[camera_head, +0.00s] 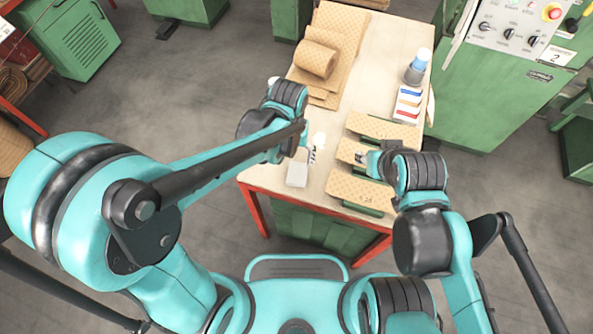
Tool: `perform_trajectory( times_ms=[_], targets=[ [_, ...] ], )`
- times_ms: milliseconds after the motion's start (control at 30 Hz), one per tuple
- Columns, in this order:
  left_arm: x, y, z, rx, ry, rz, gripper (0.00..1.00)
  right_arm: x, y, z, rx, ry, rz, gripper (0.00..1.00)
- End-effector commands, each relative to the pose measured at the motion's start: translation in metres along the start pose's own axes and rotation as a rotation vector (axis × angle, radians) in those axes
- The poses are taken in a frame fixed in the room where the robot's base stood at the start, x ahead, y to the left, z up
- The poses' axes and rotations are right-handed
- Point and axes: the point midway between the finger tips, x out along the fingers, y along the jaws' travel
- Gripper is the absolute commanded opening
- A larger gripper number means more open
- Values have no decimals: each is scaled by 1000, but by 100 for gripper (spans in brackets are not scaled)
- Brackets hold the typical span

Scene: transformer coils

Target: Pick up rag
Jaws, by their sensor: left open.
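A small white, flat, folded-looking piece that appears to be the rag (297,175) lies on the table near its front left corner. My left gripper (314,153) is just above and to the right of it, open and apart from it as far as I can tell. Part of the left gripper is hidden by its own wrist. My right gripper (362,158) is over the middle coil board at the table's front right. Its fingers are too small to read.
The wooden table (345,107) has a red frame. Tan coil boards (360,192) lie at its front right. A tan roll (316,59) and sheets lie at the back left. A green machine (490,85) is beyond.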

Motion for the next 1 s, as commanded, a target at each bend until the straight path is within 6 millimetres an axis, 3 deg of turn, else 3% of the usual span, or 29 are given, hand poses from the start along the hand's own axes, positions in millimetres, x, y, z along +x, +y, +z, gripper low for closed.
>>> perform_trajectory(
  times_ms=[467, 700, 933, 967, 1000],
  targets=[
    [48, 10, 2, 5, -25, -7, 76, 16, 0, 12, 0, 0, 0, 40],
    [83, 12, 4, 5, -24, -7, 76, 33, 0, 24, 0, 0, 0, 40],
    [84, 12, 4, 5, -24, -7, 76, 32, 0, 23, 0, 0, 0, 40],
    [84, 12, 4, 5, -24, -7, 73, 32, 0, 23, 0, 0, 0, 40],
    [84, 12, 4, 5, -24, -7, 63, 32, 0, 23, 0, 0, 0, 40]
  ],
)
